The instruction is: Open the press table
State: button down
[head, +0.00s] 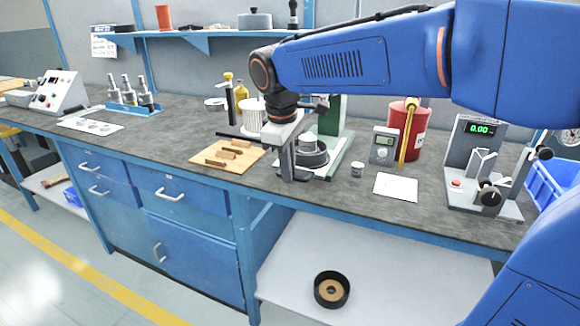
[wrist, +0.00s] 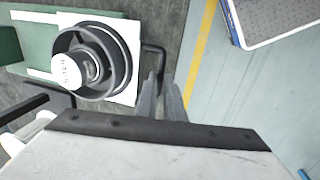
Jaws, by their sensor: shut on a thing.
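The press table is a white plate (wrist: 129,40) with a dark round fixture (wrist: 92,64) on it, holding a pale round part with lettering (wrist: 78,66). In the head view the fixture (head: 308,153) stands by the press's green column (head: 337,114). A dark bent handle (wrist: 155,49) sticks out from the plate's edge on the bench's front side. My gripper (head: 292,174) points down at the bench's front edge, beside the plate. Its narrow fingers (wrist: 172,100) are shut on the handle in the wrist view. The exact contact is partly hidden.
To the right are a small cup (head: 357,169), a white sheet (head: 396,187), a red canister (head: 408,125) and a gauge stand (head: 478,165). Floor space in front is open.

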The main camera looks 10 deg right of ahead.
jog(key=c, duration=1.9)
grip_release()
jog(key=shift+o, duration=0.2)
jog(key=shift+r, duration=0.1)
notch_tip(320, 180, up, 17)
jog(key=s+a, duration=0.2)
jog(key=shift+s, duration=0.35)
jog(key=s+d+f+m+t, duration=0.1)
jog(key=s+d+f+m, duration=0.2)
jog(key=f, duration=0.6)
jog(key=s+d+f+m+t, duration=0.1)
jog(key=s+d+f+m, duration=0.3)
jog(key=s+d+f, duration=0.4)
jog(key=s+d+f+m+t+y, duration=0.1)
jog(key=s+d+f+m, duration=0.2)
jog(key=s+d+f, duration=0.3)
jog(key=s+f, duration=0.3)
jog(key=f, duration=0.2)
jog(key=shift+s+f+m, duration=0.15)
jog(key=shift+f+m, duration=0.1)
jog(key=shift+m, duration=0.15)
